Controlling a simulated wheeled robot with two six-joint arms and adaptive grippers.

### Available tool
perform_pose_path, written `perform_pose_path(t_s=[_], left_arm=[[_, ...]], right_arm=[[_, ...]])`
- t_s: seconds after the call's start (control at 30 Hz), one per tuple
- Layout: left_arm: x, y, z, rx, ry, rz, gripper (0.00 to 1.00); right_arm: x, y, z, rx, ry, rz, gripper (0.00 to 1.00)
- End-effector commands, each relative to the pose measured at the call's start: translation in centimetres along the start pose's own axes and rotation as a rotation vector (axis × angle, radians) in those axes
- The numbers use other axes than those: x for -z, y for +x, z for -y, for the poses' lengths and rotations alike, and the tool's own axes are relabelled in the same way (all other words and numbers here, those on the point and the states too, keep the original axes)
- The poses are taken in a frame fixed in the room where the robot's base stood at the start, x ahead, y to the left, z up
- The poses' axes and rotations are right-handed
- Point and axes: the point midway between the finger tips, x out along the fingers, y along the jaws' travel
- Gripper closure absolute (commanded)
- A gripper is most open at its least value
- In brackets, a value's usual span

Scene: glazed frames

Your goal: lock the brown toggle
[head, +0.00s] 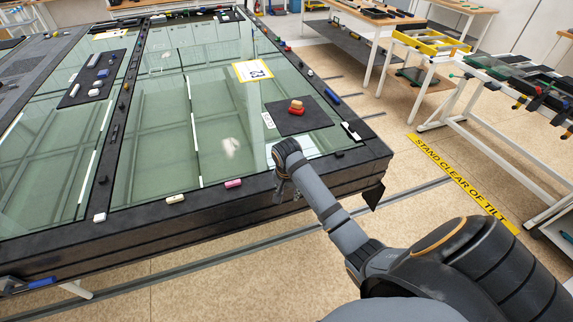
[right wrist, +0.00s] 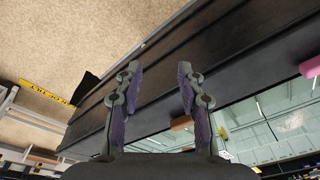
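A brown toggle (right wrist: 181,123) shows in the right wrist view, on the inner edge of the black frame (right wrist: 150,110) beside the glass. It lies beyond the right-hand finger, which partly overlaps it. In the head view I cannot make it out; my right wrist covers that part of the frame edge. My right gripper (right wrist: 161,75) is open and empty, with its fingers apart over the frame's side. In the head view the right gripper (head: 281,189) is small, at the frame's near edge. My left gripper is not in view.
A pink toggle (head: 233,184) and a cream toggle (head: 175,198) sit along the near frame edge to the left. A dark mat (head: 318,118) on the glass bears a red and an orange-brown piece (head: 297,104). Clear floor (head: 400,210) lies to the right.

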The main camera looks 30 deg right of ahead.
Motion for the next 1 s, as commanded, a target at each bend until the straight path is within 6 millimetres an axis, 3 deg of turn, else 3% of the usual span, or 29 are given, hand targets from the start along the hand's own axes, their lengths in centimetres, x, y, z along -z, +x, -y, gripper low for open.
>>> perform_pose_path(t_s=[0.1, 0.2, 0.3, 0.47, 0.67, 1.0], left_arm=[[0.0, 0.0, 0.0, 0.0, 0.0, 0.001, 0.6], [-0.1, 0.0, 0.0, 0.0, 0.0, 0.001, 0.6], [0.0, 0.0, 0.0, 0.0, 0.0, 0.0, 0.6], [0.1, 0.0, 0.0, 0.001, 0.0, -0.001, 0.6], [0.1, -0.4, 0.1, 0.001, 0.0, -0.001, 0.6], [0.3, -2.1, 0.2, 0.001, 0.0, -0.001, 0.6]], right_arm=[[5.6, -2.8, 2.6, -0.03, 0.307, 0.034, 0.61], [9.2, -5.4, 4.0, -0.061, 0.566, 0.076, 0.61], [11.3, -7.6, 4.6, -0.084, 0.746, 0.11, 0.61], [12.5, -9.1, 5.0, -0.102, 0.864, 0.134, 0.61], [12.3, -8.4, 4.9, -0.107, 0.869, 0.136, 0.61], [11.2, -1.8, 4.7, -0.106, 0.866, 0.136, 0.61]])
